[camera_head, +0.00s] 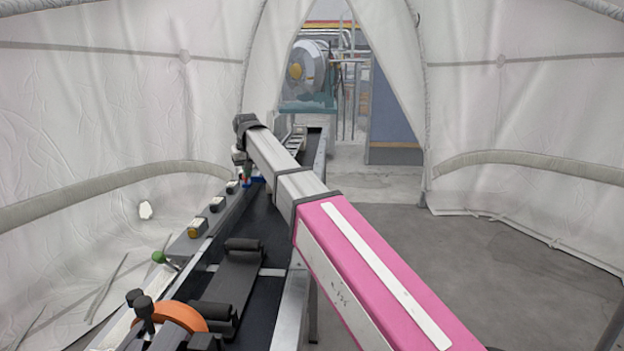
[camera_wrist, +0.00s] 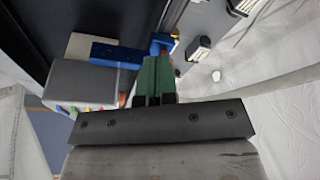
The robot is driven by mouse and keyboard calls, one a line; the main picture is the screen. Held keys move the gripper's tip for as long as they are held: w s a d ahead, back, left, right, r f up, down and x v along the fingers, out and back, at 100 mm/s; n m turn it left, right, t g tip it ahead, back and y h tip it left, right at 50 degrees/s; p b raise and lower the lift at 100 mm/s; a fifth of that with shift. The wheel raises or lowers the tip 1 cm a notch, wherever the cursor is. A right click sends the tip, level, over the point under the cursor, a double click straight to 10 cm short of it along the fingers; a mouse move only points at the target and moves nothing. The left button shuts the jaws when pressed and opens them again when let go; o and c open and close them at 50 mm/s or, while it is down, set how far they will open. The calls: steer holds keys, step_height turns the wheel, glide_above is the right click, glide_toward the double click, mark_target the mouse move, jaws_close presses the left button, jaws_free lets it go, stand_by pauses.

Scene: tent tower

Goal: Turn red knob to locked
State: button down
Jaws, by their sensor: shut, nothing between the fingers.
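A small red part (camera_wrist: 163,38), which looks like the red knob, shows in the wrist view just beyond the fingertips, beside a blue piece. Its shape and turn position are too small to read. My gripper (camera_wrist: 156,60) has green fingers shut together with nothing between them. The fingertips are close to the red and blue parts; I cannot tell whether they touch. In the head view my gripper (camera_head: 241,160) points down over the far part of the panel rail, and the knob area is small and partly hidden by my wrist.
A blue bar (camera_wrist: 115,54) and a grey box (camera_wrist: 82,82) lie left of the fingers in the wrist view. In the head view, a row of panel switches (camera_head: 216,204), a green-knobbed lever (camera_head: 158,256) and an orange wheel (camera_head: 180,315) line the near side. Open floor lies right.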

steer(key=shift+s+f, duration=0.1)
steer(key=shift+f, duration=0.65)
